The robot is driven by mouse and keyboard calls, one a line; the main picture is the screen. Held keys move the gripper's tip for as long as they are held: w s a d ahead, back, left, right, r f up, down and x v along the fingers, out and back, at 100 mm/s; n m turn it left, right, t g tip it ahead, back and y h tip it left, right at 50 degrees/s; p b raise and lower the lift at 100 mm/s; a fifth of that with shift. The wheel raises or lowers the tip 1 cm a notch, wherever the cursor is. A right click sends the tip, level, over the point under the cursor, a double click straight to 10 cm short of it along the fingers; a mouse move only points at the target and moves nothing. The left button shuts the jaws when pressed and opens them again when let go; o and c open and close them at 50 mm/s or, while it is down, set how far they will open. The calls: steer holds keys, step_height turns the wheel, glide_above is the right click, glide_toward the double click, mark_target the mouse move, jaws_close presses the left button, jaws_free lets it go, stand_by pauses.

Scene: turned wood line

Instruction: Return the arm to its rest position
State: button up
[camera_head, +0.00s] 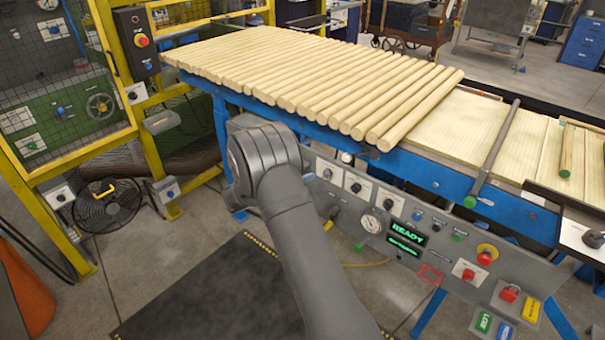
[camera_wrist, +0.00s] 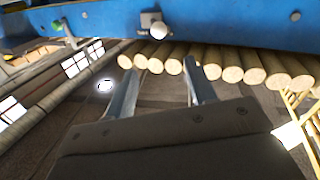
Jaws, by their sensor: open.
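My gripper (camera_wrist: 162,72) shows in the wrist view with its two fingers spread apart and nothing between them. Beyond the fingertips are the round ends of several wooden rods (camera_wrist: 232,74) and the blue side beam (camera_wrist: 225,28) of the line. The wrist picture looks tilted, with the ceiling lights in it. In the head view my arm reaches up from the bottom to the front of the line. My gripper is hidden there behind the arm. The rods (camera_head: 320,75) lie side by side on the line, in a row from upper left to the middle.
A control panel (camera_head: 395,215) with buttons and a green "READY" display is right of my arm. A dark mat (camera_head: 215,290) lies on the floor. A yellow guard frame (camera_head: 160,150), a black fan (camera_head: 107,205) and an orange cone (camera_head: 27,285) stand left. A dark bar (camera_head: 492,155) crosses the line.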

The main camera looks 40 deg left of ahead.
mark_target(346, 160)
steer(key=x, duration=1.7)
steer(key=shift+w+f, duration=0.1)
steer(key=shift+w, duration=0.15)
steer(key=shift+s, duration=0.1)
steer(key=shift+s, duration=0.2)
steer(key=v, duration=1.7)
steer(key=x, duration=1.7)
steer(key=shift+w, duration=0.1)
steer(key=shift+w+d, duration=0.15)
steer(key=shift+s+d+n+t+y, duration=0.1)
steer(key=shift+d+n+t+y, duration=0.1)
steer(key=shift+n+y, duration=0.25)
steer(key=shift+s+d+n+t+y, duration=0.15)
steer(key=shift+d+n+y, duration=0.1)
steer(key=shift+y, duration=0.4)
